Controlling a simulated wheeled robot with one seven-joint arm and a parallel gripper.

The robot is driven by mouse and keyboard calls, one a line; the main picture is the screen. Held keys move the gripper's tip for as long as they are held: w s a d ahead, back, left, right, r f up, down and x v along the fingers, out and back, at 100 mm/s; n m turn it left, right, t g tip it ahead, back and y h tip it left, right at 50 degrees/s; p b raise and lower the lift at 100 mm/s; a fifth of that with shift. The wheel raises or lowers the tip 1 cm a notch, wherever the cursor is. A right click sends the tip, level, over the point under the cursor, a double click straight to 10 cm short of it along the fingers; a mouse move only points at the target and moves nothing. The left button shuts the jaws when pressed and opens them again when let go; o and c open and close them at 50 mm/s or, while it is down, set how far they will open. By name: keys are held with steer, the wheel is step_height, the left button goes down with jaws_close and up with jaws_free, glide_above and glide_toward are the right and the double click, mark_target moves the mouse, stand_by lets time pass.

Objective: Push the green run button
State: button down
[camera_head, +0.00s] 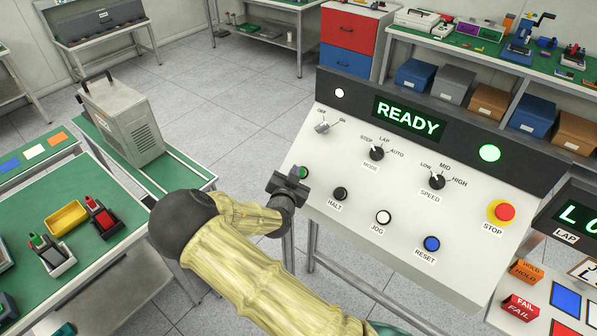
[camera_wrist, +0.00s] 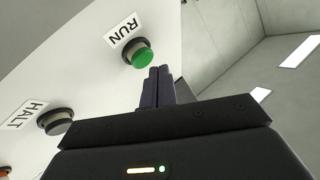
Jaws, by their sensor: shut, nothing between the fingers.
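The green run button (camera_wrist: 143,56) sits on the white panel beside a RUN label in the wrist view. In the head view only a sliver of the green button (camera_head: 304,172) shows past my gripper. My gripper (camera_wrist: 159,70) is shut and empty. Its fingertips are close to the button's lower edge in the wrist view; I cannot tell whether they touch it. In the head view my gripper (camera_head: 293,178) is at the panel's left edge, in front of the button. The control panel (camera_head: 330,160) has a lit READY display (camera_head: 409,114).
The black HALT button (camera_head: 340,193) is right of the run button. JOG (camera_head: 383,217), blue RESET (camera_head: 431,243) and red STOP (camera_head: 504,212) are farther right. Switch (camera_head: 322,127) and knobs are above. A bench (camera_head: 130,190) with a grey machine (camera_head: 122,118) stands left of my arm.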

steer(key=shift+w+d+f+b, duration=0.1)
steer(key=shift+d+f+b, duration=0.05)
steer(key=shift+f+b, duration=0.2)
